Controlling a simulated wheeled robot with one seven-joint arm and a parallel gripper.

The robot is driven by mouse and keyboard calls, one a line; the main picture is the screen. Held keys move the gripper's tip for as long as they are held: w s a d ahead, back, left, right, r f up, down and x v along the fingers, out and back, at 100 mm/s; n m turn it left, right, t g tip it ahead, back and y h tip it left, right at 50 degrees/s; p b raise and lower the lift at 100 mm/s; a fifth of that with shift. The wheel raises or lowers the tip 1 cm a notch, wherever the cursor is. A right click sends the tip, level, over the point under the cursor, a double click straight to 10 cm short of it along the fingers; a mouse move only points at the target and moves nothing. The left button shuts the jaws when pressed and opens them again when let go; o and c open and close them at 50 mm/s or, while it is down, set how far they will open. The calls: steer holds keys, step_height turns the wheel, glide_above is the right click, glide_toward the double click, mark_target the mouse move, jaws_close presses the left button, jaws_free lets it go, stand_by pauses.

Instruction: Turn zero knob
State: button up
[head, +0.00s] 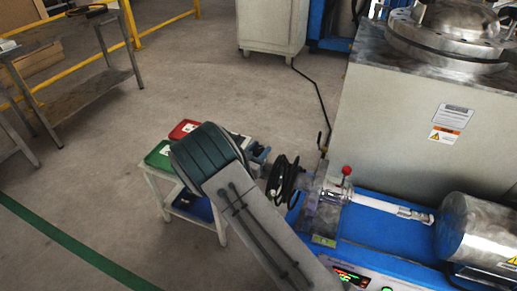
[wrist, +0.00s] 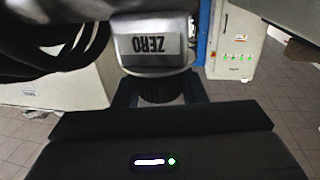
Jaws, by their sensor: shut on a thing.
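The zero knob (wrist: 160,93) is a dark, round, ribbed knob below a grey housing. A label reading ZERO (wrist: 152,48) shows upside down on that housing in the wrist view. My gripper (wrist: 160,88) has a black finger on each side of the knob and is shut on it. In the head view my gripper (head: 260,156) is at the left end of the machine, beside coiled black hoses (head: 284,178). The knob is hidden there, and my arm covers part of the scene.
A blue machine bed (head: 385,232) with a metal cylinder (head: 482,228) and a red-ball lever (head: 346,171) lies to the right. A small cart (head: 205,214) with green and red bins stands left. A large grey cabinet (head: 385,125) stands behind. Open floor extends left.

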mark_target(262, 149)
steer(key=shift+m+g+h, duration=0.7)
steer(key=shift+m+h, duration=0.1)
steer(key=shift+h, duration=0.5)
steer(key=o, duration=1)
steer(key=shift+a, duration=0.1)
steer(key=shift+r+p, duration=0.55)
steer(key=shift+p, duration=0.05)
steer(key=r+p, duration=0.1)
steer(key=r, duration=0.1)
steer(key=d+r+p, duration=0.1)
steer(key=r, duration=0.1)
steer(key=shift+s+d+r+p, duration=0.1)
steer(key=shift+s+d+p, duration=0.05)
steer(key=shift+p, duration=0.25)
steer(key=s+d+r+p, duration=0.1)
steer(key=d+r, duration=0.1)
steer(key=d, duration=0.1)
steer(key=d+r+p, duration=0.1)
steer(key=d, duration=0.2)
steer(key=s+d+r+p, duration=0.1)
steer(key=d+r+p, duration=0.1)
steer(key=d, duration=0.2)
steer(key=shift+s+r, duration=0.3)
steer(key=shift+s, duration=0.05)
